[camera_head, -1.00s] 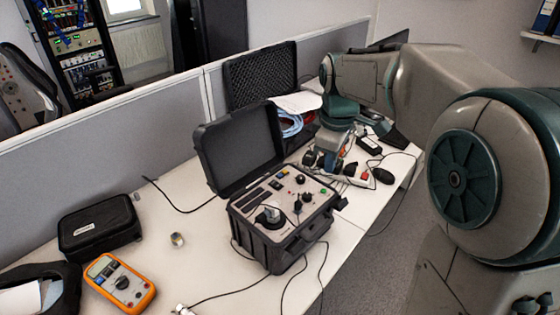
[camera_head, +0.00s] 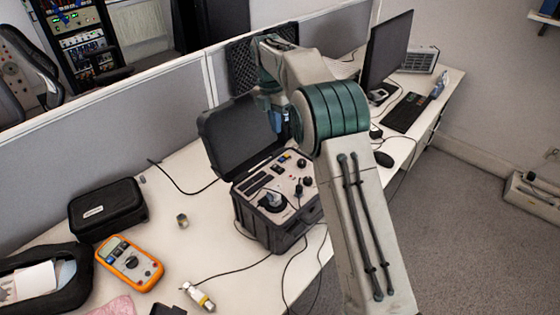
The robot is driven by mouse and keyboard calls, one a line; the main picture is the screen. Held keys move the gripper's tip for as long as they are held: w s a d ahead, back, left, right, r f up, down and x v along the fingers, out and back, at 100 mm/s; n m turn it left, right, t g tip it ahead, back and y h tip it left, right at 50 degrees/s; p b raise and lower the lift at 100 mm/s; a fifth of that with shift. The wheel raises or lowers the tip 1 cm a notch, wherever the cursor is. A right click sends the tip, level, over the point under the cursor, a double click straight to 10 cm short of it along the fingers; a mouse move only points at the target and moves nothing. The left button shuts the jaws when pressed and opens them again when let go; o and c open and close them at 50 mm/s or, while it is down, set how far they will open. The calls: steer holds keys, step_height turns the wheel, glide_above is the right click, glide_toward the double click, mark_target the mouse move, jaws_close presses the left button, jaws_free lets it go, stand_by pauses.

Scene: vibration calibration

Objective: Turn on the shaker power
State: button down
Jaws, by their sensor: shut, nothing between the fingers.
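The shaker (camera_head: 268,234) is a black case standing on the white desk with its lid (camera_head: 236,138) open. Its light panel (camera_head: 246,187) faces up and carries dark slots, knobs and a round mount (camera_head: 274,201). My gripper (camera_head: 277,122) is above the far side of the panel, in front of the lid's right part, pointing down and apart from the panel. It is shut and empty; its fingertips are small here. My arm covers the right edge of the panel, so any switch there is hidden.
An orange multimeter (camera_head: 130,263), a black pouch (camera_head: 107,208) and a small metal cylinder (camera_head: 182,220) lie left of the case. Black cables run across the desk. A grey partition (camera_head: 110,125) stands behind. A monitor (camera_head: 388,48) and keyboard (camera_head: 406,112) are at the right.

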mark_target(281, 169)
steer(key=f+p, duration=0.1)
steer(key=f, duration=0.3)
steer(key=d+f, duration=0.1)
steer(key=f, duration=0.4)
steer(key=s+f+p, duration=0.1)
steer(key=f, duration=0.4)
steer(key=shift+s+d+p, duration=0.1)
steer(key=shift+d+p, duration=0.05)
steer(key=shift+p, duration=0.2)
steer(key=shift+d+f+b, duration=0.1)
steer(key=shift+f+b, duration=0.25)
steer(key=shift+b, duration=0.45)
steer(key=shift+s+r, duration=0.15)
